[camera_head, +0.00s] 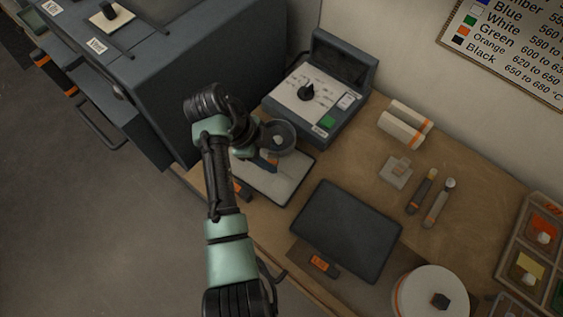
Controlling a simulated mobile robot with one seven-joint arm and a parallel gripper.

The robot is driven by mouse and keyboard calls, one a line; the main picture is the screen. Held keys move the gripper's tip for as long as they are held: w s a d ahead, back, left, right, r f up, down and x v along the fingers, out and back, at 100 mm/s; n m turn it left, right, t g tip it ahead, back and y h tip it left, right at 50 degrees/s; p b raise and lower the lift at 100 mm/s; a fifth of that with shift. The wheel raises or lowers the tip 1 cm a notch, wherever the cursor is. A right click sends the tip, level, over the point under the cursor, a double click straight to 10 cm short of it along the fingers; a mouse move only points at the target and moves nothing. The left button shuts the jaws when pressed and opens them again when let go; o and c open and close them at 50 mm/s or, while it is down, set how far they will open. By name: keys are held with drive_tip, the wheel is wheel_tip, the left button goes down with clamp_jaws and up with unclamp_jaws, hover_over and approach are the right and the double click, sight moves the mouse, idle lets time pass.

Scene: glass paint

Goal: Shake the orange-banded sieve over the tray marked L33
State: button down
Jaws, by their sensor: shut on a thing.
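My gripper (264,150) is over the pale-topped, dark-edged tray (292,185) at the middle of the bench. It is shut on a small round grey sieve (284,136), whose open rim faces up. A bit of orange shows just below the sieve, but I cannot tell whether it is the sieve's band. The sieve appears to be above the tray's far part. A dark tray (347,231) lies to the right, with an orange label in front of it. The label by the pale tray is mostly hidden by my arm. I cannot read L33 on either.
A grey control box (318,98) with knob and green button stands behind the sieve. A large grey kiln (195,75) is at left. White orange-striped blocks (405,124), two handled tools (438,203), a round white turntable (430,292) and paint compartments (532,255) are at right.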

drive_tip(key=w+a+b, duration=0.5)
drive_tip(key=a+b, duration=0.3)
drive_tip(key=s+d+p, duration=0.1)
drive_tip(key=d+p, duration=0.1)
drive_tip(key=s+d+p, duration=0.1)
drive_tip(key=d+p, duration=0.1)
drive_tip(key=p, duration=0.1)
drive_tip(key=s+d+p, duration=0.2)
drive_tip(key=shift+d+r+p, duration=0.2)
drive_tip(key=shift+p, duration=0.1)
drive_tip(key=s+d+p, duration=0.4)
drive_tip(key=d, duration=0.3)
drive_tip(key=shift+s+d+f+p, duration=0.15)
drive_tip(key=shift+s+d+p, duration=0.1)
drive_tip(key=shift+p, duration=0.15)
idle(0.4)
wheel_tip(320, 180, up, 5)
drive_tip(key=p, duration=0.4)
drive_tip(key=shift+w, duration=0.1)
idle(0.5)
